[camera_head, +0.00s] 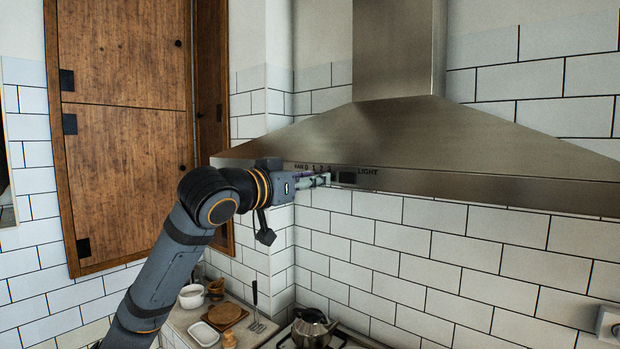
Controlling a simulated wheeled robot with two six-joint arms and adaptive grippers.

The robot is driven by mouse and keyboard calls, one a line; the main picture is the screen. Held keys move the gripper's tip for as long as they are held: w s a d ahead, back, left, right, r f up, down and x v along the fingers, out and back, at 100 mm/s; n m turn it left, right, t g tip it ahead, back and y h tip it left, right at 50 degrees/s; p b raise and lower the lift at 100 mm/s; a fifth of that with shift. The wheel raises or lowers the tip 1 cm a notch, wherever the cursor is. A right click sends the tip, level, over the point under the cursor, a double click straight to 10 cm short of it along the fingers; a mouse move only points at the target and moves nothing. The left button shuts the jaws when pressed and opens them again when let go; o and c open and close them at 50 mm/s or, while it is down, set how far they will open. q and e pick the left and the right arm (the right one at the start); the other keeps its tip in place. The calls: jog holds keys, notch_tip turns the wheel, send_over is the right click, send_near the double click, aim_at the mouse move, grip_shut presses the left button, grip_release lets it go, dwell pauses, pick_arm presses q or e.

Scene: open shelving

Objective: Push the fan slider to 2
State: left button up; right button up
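A steel range hood (450,150) spans the upper right. Its front strip carries the fan markings (312,167) with small numbers, and a dark light switch (346,177) beside the word LIGHT. My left gripper (326,180) is at this strip, just below the fan numbers and left of the light switch. Its fingers look close together, but their gap is too small to make out. The fan slider is hidden behind or beside the gripper, so its position and any contact cannot be told. My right gripper is not in view.
A wooden cabinet (125,120) stands at the left. Below, a counter holds a white bowl (191,296), a white dish (204,334) and a wooden board (225,314). A kettle (313,328) sits on the stove. White tiled wall lies behind, with free room under the hood at right.

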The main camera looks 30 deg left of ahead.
pick_arm(q)
notch_tip(320, 180, up, 10)
dwell(0.5)
dwell(0.4)
